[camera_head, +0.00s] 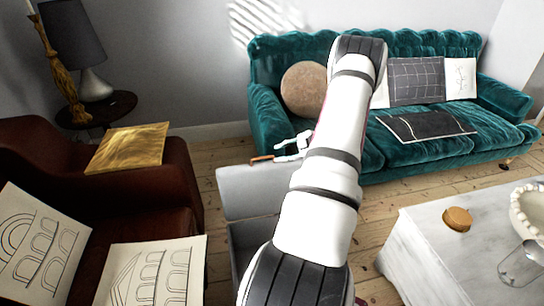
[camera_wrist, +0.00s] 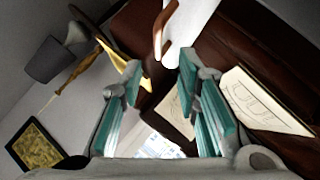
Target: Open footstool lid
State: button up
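A wooden handle (camera_head: 262,158) sticks out at the lid's upper edge. In the wrist view the handle (camera_wrist: 158,33) and part of the white lid (camera_wrist: 188,28) show just beyond the fingertips. My gripper (camera_head: 294,146) is beside the handle at the lid's upper edge. In the wrist view my gripper (camera_wrist: 160,66) has its fingers apart with nothing clearly held between them.
A brown leather armchair (camera_head: 182,178) with cushions stands left of the footstool. A teal sofa (camera_head: 430,150) is behind. A white marble table (camera_head: 430,255) with a round wooden item (camera_head: 457,219) is at right. Floorboards show between them. A lamp (camera_head: 75,40) stands at far left.

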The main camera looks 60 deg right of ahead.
jog(key=shift+v, duration=1.05)
